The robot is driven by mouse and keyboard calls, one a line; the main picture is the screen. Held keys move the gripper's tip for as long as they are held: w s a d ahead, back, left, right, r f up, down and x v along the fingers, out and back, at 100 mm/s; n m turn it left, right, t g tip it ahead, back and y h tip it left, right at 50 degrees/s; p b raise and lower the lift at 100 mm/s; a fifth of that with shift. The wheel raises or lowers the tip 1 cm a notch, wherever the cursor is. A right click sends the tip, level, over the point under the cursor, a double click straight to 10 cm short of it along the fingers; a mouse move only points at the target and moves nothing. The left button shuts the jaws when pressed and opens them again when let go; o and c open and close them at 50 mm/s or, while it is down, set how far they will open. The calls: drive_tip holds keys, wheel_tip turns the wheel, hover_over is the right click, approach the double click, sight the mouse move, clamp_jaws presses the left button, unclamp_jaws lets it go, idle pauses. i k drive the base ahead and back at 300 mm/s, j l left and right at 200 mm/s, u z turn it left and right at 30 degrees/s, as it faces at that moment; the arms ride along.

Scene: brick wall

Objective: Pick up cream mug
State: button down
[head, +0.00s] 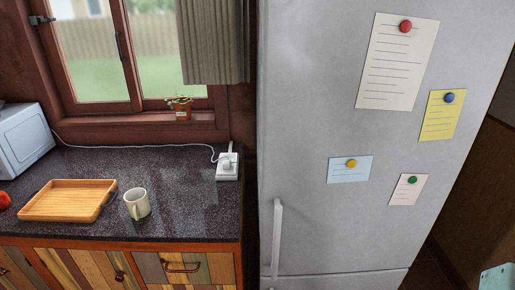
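A cream mug (139,204) stands upright on the dark speckled countertop (185,215), close to the front edge. The mug's mouth faces up, and the inside is too small to make out. My gripper does not show in the head view.
A wooden tray (68,201) with dark handles lies just left of the mug. A white appliance (23,138) and a red object (4,200) are further left. A white socket box (227,168) with a cable sits right. A tall fridge (320,150) borders the counter.

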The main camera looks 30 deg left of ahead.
sight(139, 208)
drive_tip(key=u, duration=2.35)
drive_tip(key=i+j+z, duration=0.1)
drive_tip(key=i+z, duration=0.35)
drive_tip(key=i+j+z, duration=0.3)
drive_tip(key=i+z, duration=0.15)
drive_tip(key=j+z, duration=0.15)
drive_tip(key=k, duration=0.3)
drive_tip(key=i, duration=0.55)
